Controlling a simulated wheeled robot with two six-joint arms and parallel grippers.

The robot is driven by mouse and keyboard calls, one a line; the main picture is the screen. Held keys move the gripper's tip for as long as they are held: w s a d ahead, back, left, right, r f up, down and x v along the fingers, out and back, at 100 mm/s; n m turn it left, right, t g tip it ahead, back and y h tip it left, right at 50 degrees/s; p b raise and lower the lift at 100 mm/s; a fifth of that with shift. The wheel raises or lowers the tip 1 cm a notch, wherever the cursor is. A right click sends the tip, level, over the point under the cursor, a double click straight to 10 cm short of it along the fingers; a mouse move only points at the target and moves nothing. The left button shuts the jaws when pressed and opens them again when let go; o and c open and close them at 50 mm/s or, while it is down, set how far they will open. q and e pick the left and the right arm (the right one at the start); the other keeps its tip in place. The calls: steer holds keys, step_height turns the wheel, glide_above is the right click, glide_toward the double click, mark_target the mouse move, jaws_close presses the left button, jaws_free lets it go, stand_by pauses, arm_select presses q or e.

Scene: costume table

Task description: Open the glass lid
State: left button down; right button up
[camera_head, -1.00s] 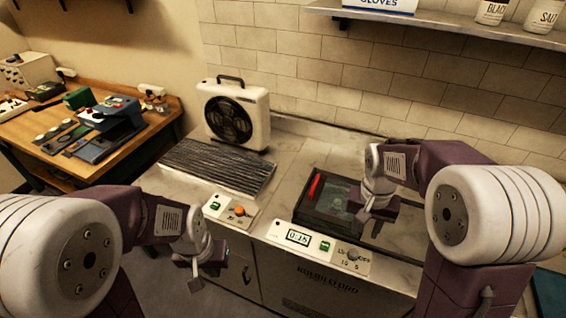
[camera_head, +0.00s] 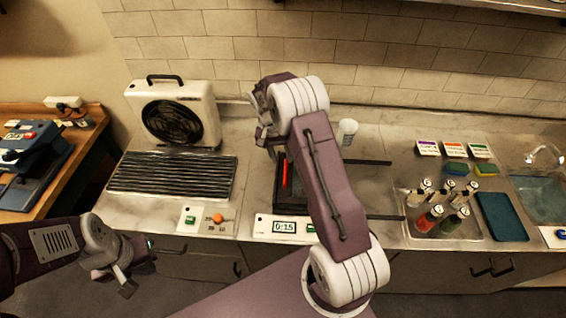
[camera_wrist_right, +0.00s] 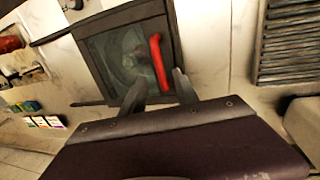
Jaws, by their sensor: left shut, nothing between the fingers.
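The glass lid (camera_wrist_right: 118,50) is a dark-framed pane with a red bar handle (camera_wrist_right: 158,62), seen in the right wrist view. It appears to lie flat on the unit. In the head view the red handle (camera_head: 287,173) shows at the lid's left, while my right arm hides much of the lid. My right gripper (camera_wrist_right: 160,84) is open; its fingertips point at the handle's near end, and contact cannot be told. In the head view its fingers are mostly hidden behind my arm. My left gripper (camera_head: 128,278) is shut and empty, low in front of the counter.
Left of the lid are a ridged black rack (camera_head: 172,176) and a white fan unit (camera_head: 172,114). A white cup (camera_head: 347,131) stands behind. A tray (camera_head: 470,232) of several bottles and a blue tray (camera_head: 502,217) are at right. Two dark rails extend right from the unit.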

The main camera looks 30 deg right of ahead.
mark_target(285, 168)
steer(key=f, duration=0.3)
steer(key=f+p, duration=0.1)
steer(key=shift+w+d+f, duration=0.15)
steer(key=shift+d+f, duration=0.1)
steer(key=shift+d, duration=0.15)
steer(key=shift+s+d+f, duration=0.25)
steer(key=shift+s+d, duration=0.1)
steer(key=shift+s, duration=0.1)
steer(key=shift+w+a, duration=0.1)
steer(key=shift+a, duration=0.1)
steer(key=shift+w+a, duration=0.1)
steer(key=shift+w, duration=0.05)
steer(key=c, duration=0.5)
jaws_close()
